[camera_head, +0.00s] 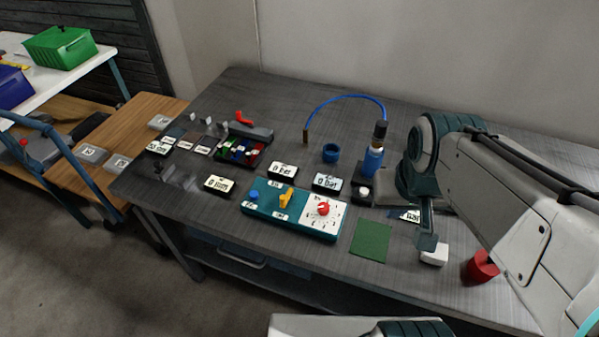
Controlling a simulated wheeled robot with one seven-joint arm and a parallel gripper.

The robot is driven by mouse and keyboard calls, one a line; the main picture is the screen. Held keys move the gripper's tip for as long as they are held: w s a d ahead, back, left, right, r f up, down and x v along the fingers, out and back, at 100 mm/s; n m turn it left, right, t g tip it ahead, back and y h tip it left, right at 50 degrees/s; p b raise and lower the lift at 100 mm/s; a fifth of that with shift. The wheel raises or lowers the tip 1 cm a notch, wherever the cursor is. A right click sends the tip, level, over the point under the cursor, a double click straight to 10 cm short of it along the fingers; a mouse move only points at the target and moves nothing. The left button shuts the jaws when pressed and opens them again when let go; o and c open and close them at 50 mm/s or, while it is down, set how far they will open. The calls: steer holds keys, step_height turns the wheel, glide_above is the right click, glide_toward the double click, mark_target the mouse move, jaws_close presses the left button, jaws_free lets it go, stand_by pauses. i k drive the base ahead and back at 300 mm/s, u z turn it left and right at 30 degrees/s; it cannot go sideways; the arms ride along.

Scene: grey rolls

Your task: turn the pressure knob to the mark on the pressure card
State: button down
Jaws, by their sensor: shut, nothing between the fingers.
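A teal control box (262,209) lies on the grey bench. A red knob (323,209) sits on the white dial at its right end; the dial marks are too small to read. A yellow lever (287,197) and a blue button (254,195) are also on the box. Behind it stand two white cards that seem to read "bar", one to the left (284,169) and one to the right (326,182). Their numbers are unclear, and I cannot tell which is the pressure card. My gripper (427,242) is shut and empty, pointing down right of the box, apart from the knob.
A green mat (371,240) lies between the box and my gripper. A white block (434,255) is close by my gripper, and a red cylinder (481,267) is further right. A blue bottle (373,160) with a hose stands behind. Bare bench lies in front of the box.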

mark_target(323, 207)
steer(key=z, duration=0.5)
steer(key=k, duration=0.5)
steer(key=u, duration=1.4)
steer(key=i, duration=0.5)
steer(key=z, duration=1.45)
